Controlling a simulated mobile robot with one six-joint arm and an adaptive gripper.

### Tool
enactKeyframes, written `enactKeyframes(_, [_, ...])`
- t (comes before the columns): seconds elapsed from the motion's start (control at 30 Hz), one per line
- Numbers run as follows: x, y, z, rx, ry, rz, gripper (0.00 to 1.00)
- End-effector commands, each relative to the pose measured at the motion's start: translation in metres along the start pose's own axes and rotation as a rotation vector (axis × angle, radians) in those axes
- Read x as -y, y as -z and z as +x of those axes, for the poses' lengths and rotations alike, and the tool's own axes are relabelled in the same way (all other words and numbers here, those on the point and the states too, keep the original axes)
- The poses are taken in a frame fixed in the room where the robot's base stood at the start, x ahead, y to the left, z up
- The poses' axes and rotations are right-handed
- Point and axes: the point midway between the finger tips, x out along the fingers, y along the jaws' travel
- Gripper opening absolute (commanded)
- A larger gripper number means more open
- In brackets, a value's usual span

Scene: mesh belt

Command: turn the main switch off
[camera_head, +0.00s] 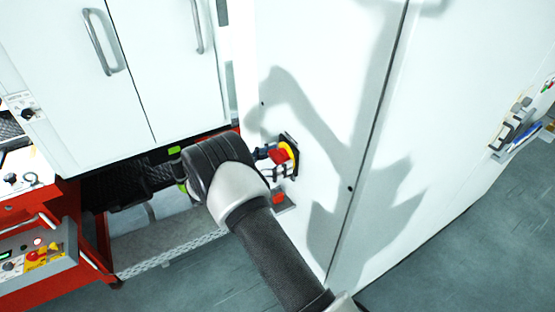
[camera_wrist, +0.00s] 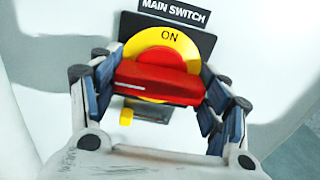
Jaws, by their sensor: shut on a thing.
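The main switch has a red handle (camera_wrist: 158,78) on a yellow round plate (camera_wrist: 186,45), under a black label that reads MAIN SWITCH. The word ON shows at the top of the yellow plate, and the red handle lies crosswise. In the head view the main switch (camera_head: 284,153) sits on the white cabinet door, partly behind my gripper. My gripper (camera_wrist: 158,92) is shut on the red handle, with one blue finger pad at each end of it. The head view also shows my gripper (camera_head: 275,160) at the switch.
A small yellow part (camera_wrist: 126,117) sits below the switch. The white cabinet door (camera_head: 310,40) is flat around it. A red machine with a control panel (camera_head: 35,252) stands at the left. A holder with tools (camera_head: 520,125) hangs at the far right.

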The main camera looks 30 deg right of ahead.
Motion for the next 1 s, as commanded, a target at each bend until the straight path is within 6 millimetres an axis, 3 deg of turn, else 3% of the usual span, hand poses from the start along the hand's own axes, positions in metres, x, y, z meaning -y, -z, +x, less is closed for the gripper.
enactKeyframes(0.17, [0.001,0.002,0.000,-0.002,0.000,-0.005,0.78])
enactKeyframes(0.57, [0.000,0.001,-0.006,-0.001,-0.002,-0.001,0.78])
enactKeyframes(0.67, [-0.001,0.001,-0.019,-0.001,-0.004,-0.001,0.78])
enactKeyframes(1.0, [0.000,0.001,-0.090,0.000,-0.004,-0.002,0.78])
